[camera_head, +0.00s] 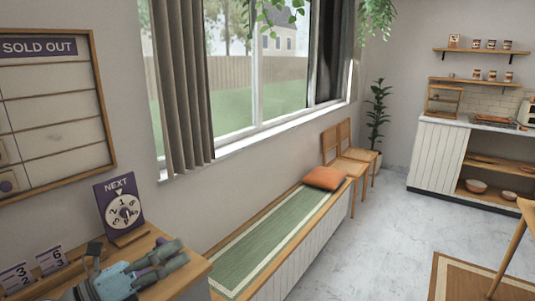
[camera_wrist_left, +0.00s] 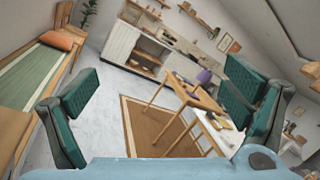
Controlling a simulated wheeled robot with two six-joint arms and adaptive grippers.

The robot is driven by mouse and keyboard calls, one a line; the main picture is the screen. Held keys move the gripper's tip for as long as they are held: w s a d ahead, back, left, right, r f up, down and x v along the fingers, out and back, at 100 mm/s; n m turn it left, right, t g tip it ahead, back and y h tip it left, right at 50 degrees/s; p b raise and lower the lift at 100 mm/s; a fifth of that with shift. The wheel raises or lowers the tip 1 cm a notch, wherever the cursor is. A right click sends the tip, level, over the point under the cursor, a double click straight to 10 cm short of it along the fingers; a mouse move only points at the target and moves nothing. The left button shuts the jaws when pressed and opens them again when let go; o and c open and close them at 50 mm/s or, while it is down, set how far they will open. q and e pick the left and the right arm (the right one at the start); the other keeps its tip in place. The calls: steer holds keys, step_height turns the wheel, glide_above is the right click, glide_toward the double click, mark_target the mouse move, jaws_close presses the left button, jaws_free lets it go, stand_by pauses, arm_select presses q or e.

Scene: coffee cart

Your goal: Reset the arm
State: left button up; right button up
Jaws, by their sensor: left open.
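My left gripper (camera_head: 175,254) is at the lower left of the head view, over or beside the wooden counter (camera_head: 194,274). Its two fingers point away to the right. In the left wrist view the same gripper (camera_wrist_left: 165,85) shows two green-padded fingers spread wide apart. It is open, and nothing is between the fingers. My right gripper is in neither view.
A purple number dial sign (camera_head: 121,209) and small number cards (camera_head: 50,260) stand on the counter close to the left gripper. A window bench with a green mat (camera_head: 262,236) runs along the wall. The grey floor (camera_head: 380,235) beside it is clear.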

arm_select(q)
steer(key=s+a+f+n+t+y, duration=0.1)
steer(key=a+n+t+y, duration=0.5)
steer(key=n, duration=0.5)
steer(key=a+f+n+t+y, duration=0.1)
steer(key=a+n+t+y, duration=0.15)
steer(key=n+y, duration=0.65)
steer(key=s+a+f+n+g+y, duration=0.2)
steer(key=s+a+f+n+g, duration=0.1)
steer(key=f+n, duration=0.45)
steer(key=s+a+f+n+g+y, duration=0.2)
steer(key=s+f+n+g+y, duration=0.15)
steer(key=f+n, duration=0.35)
steer(key=s+d+f+n+g+h, duration=0.2)
steer(key=s+d+f+g, duration=0.25)
steer(key=s+f, duration=0.45)
steer(key=s+d+f+n+g+h, duration=0.25)
steer(key=s+f+g, duration=0.4)
steer(key=s, duration=0.45)
step_height(320, 180, down, 20)
steer(key=s+g, duration=0.2)
steer(key=s, duration=0.1)
steer(key=s+a+f, duration=0.1)
steer(key=s+f, duration=1.2)
steer(key=shift+s+a+g, duration=0.25)
steer(key=shift+s+g, duration=0.1)
steer(key=shift+g, duration=0.05)
